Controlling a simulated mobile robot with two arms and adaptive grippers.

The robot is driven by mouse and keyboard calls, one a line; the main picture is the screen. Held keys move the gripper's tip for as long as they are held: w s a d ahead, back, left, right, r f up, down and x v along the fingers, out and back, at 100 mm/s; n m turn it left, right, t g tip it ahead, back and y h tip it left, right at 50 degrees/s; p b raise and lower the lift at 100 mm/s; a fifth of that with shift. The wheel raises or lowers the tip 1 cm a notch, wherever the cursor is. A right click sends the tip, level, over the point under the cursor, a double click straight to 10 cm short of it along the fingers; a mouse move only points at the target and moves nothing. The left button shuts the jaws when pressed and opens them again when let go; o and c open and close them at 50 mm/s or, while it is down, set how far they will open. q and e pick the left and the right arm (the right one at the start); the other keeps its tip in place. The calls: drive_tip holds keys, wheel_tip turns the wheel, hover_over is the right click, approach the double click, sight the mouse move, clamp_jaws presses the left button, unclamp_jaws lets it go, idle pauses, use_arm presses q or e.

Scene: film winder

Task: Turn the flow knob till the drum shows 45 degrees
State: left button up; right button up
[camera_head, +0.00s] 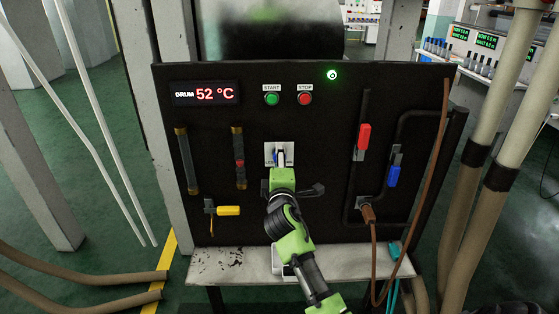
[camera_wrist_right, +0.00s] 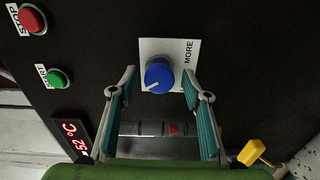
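The drum display (camera_head: 206,93) on the black panel reads 52 °C in red; it also shows sideways in the right wrist view (camera_wrist_right: 74,138). The flow knob is a blue round knob (camera_wrist_right: 158,74) with a white pointer line, on a white plate (camera_wrist_right: 150,47) marked MORE. In the head view my right gripper (camera_head: 281,160) is in front of the plate and hides most of the knob. In the right wrist view the right gripper (camera_wrist_right: 159,82) is open, its fingertips on either side of the knob with visible gaps. My left gripper is not in view.
Green START (camera_head: 272,99) and red STOP (camera_head: 305,99) buttons sit above the knob. A red-handled valve (camera_head: 363,137) and a blue-handled valve (camera_head: 393,175) are at right, a yellow-handled valve (camera_head: 228,210) at lower left. A shelf (camera_head: 225,268) runs below the panel.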

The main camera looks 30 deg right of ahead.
drive_tip(key=v, duration=1.2)
idle(0.4)
drive_tip(key=a+f+g+y, duration=0.1)
drive_tip(key=a+f+y, duration=0.15)
drive_tip(key=f, duration=0.85)
drive_tip(key=a+f+g+y, duration=0.15)
drive_tip(key=a+f, duration=0.25)
drive_tip(key=f, duration=0.7)
drive_tip(key=s+a+f+m+g+y, duration=0.1)
drive_tip(key=s+a+f, duration=0.15)
drive_tip(key=f, duration=0.45)
drive_tip(key=s+a+f+g+y, duration=0.15)
drive_tip(key=s+f, duration=0.25)
drive_tip(key=f, duration=0.4)
drive_tip(key=s+a+f+m+g+y, duration=0.1)
drive_tip(key=s+f, duration=0.2)
drive_tip(key=f, duration=0.4)
drive_tip(key=s+a+f+m+g+y, duration=0.25)
drive_tip(key=s+f+g, duration=0.25)
drive_tip(key=s+f, duration=1.3)
drive_tip(key=s+d+f+m+g, duration=0.1)
drive_tip(key=s+f+m, duration=0.1)
drive_tip(key=s, duration=0.9)
drive_tip(key=s+d+f+m+g, duration=0.1)
drive_tip(key=s+f+m+g, duration=0.1)
drive_tip(key=s, duration=0.9)
drive_tip(key=shift+s+f, duration=0.2)
drive_tip(key=shift+f, duration=0.15)
